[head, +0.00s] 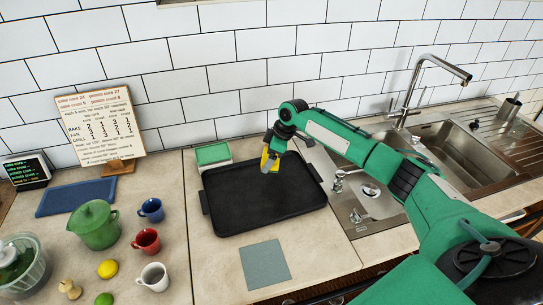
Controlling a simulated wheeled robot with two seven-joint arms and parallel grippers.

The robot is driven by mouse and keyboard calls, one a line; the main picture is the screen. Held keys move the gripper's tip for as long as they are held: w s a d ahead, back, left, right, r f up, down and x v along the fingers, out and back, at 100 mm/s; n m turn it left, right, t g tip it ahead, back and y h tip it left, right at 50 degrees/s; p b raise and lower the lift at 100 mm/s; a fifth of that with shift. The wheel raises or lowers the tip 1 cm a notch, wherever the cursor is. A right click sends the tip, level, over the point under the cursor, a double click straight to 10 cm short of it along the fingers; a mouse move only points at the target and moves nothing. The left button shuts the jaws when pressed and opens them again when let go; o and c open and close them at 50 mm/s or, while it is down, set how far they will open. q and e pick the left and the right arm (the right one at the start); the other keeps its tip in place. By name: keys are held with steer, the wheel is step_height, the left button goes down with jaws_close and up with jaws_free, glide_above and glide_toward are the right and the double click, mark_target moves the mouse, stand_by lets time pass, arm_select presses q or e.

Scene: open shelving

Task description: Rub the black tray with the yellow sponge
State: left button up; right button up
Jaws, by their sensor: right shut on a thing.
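The black tray (240,205) lies flat on the counter in the middle of the head view, left of the sink. My right gripper (269,160) is over the far right part of the tray, pointing down. It is shut on the yellow sponge (267,159), of which only a narrow part shows. I cannot tell whether the sponge touches the tray. The tray's surface looks bare elsewhere. My left gripper is not in view.
A green-topped box (212,154) stands behind the tray and a grey-green square (265,264) lies in front. A green pot (95,224), mugs (146,241) and fruit stand to the left. The sink (455,155) with its faucet (408,95) is to the right.

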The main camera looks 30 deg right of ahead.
steer(key=shift+s+r+p, duration=0.1)
steer(key=shift+r+p, duration=0.5)
steer(key=shift+r, duration=0.45)
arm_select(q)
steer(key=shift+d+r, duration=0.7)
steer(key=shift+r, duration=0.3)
